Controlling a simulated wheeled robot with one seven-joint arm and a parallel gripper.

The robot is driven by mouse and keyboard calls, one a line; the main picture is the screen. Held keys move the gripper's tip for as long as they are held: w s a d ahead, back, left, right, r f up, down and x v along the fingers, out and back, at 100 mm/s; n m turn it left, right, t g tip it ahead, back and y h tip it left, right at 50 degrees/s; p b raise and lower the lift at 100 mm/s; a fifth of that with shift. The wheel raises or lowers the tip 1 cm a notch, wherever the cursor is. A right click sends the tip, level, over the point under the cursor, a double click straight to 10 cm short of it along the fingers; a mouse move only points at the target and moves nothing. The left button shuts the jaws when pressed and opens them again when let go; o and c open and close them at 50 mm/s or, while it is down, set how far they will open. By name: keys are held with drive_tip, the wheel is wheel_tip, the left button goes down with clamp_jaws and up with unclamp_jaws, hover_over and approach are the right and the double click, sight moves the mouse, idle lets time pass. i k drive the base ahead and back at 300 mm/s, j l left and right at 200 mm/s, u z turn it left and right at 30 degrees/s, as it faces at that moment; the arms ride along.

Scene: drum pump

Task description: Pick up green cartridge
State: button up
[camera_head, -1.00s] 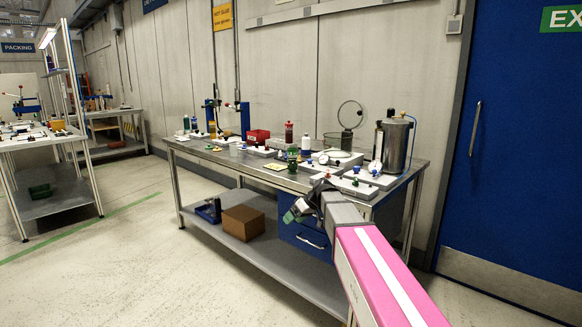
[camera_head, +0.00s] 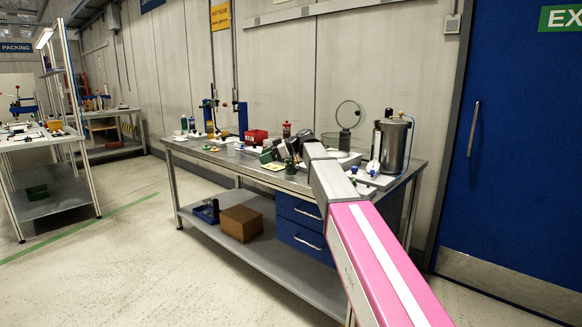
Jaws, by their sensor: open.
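A small green object (camera_head: 290,164) stands on the steel workbench (camera_head: 226,162), close beside the end of my arm. It may be the green cartridge, but it is too small to be sure.
A red bin (camera_head: 257,136) and a red bottle (camera_head: 286,129) stand behind my gripper. A steel drum (camera_head: 394,145) stands at the bench's right end. A clear vessel with a round raised lid (camera_head: 349,115) is near it. A cardboard box (camera_head: 240,222) sits on the lower shelf.

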sight(289, 161)
drive_tip(key=i+l, duration=0.35)
drive_tip(key=l, duration=0.15)
drive_tip(key=i+l, duration=0.35)
drive_tip(key=l, duration=0.1)
